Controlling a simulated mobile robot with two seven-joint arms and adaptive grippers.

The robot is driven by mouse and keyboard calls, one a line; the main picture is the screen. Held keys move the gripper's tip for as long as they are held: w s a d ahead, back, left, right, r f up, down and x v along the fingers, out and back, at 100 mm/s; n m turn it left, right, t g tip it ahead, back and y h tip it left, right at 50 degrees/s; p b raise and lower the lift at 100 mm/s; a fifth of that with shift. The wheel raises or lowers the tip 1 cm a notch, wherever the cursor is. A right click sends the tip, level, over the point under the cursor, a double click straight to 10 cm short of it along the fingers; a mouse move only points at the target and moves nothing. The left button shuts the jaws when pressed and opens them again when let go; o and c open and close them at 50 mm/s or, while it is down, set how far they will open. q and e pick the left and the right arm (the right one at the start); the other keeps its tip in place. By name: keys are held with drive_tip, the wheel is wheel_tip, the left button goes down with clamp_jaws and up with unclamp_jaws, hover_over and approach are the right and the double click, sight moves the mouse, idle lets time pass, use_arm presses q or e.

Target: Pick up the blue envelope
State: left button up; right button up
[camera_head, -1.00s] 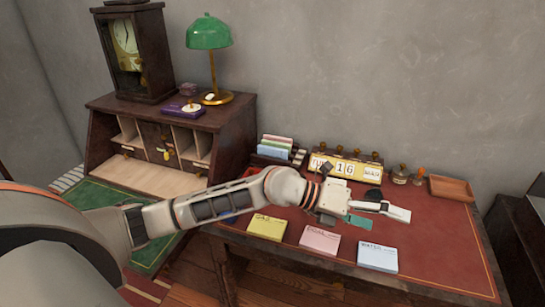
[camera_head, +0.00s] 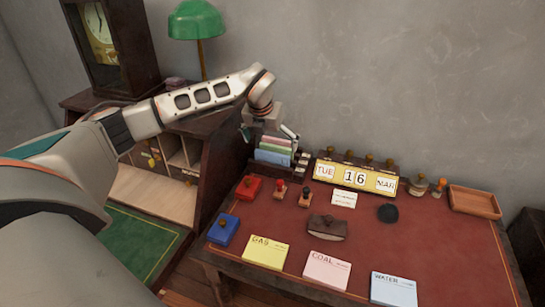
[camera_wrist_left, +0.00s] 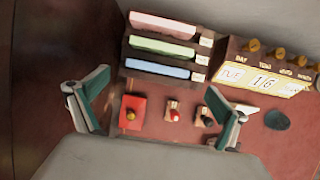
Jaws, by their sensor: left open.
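The blue envelope (camera_head: 272,157) stands in the front slot of a dark letter rack at the back left of the red desk. Green and pink envelopes stand behind it. My left gripper (camera_head: 270,133) is just above the rack, pointing down, and hides part of its top. In the left wrist view the blue envelope (camera_wrist_left: 157,69) lies crosswise between the spread fingertips of the left gripper (camera_wrist_left: 158,81). The fingers are open and empty, and I see no contact. My right gripper is out of view.
A calendar block (camera_head: 354,177) stands right of the rack. A red ink box (camera_head: 249,187) and small stamps (camera_head: 305,196) lie in front. Yellow, pink and light-blue note pads (camera_head: 394,289) line the front edge. A wooden cabinet (camera_head: 215,150) is close on the left.

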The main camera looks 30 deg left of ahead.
sight(272, 153)
use_arm(q)
drive_tip(key=shift+x, duration=0.85)
drive_tip(key=shift+b+x, duration=0.4)
drive_tip(key=shift+x, duration=2.3)
drive_tip(key=shift+a, duration=0.2)
drive_tip(key=c, duration=1)
